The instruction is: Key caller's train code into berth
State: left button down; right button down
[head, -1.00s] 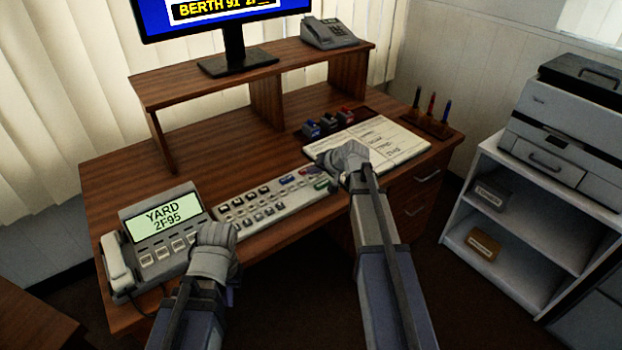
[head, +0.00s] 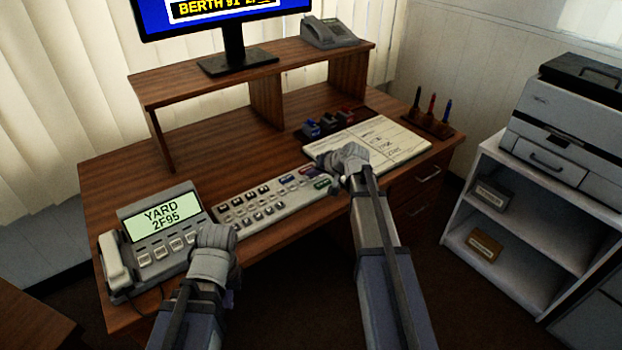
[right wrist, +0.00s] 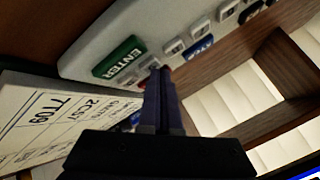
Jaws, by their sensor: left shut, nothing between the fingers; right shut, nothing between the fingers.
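The monitor (head: 215,14) shows "BERTH 91" and the start of a yellow code, cropped by the top edge. The grey keypad (head: 246,214) lies right of the phone. Its green ENTER key (right wrist: 119,57) shows in the right wrist view. My right gripper (right wrist: 160,70) is shut and empty, its tips at the keypad beside ENTER; contact is unclear. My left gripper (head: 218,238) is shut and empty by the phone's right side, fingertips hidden.
A paper pad (head: 395,143) lies right of the keypad, with coloured stamps (head: 328,122) behind it and a pen holder (head: 430,123) beyond. A raised shelf (head: 180,87) carries the monitor and another phone (head: 330,32). A printer (head: 565,120) stands on the right-hand cabinet.

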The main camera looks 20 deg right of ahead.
jog(key=shift+f, duration=0.2)
jog(key=shift+r, duration=0.15)
dwell(0.3)
jog(key=shift+r+p, duration=0.7)
jog(key=shift+p, duration=0.05)
jog(key=shift+s+a, duration=0.2)
jog(key=shift+a, duration=0.3)
send_over(274, 200)
dwell(0.3)
jog(key=shift+f, duration=0.1)
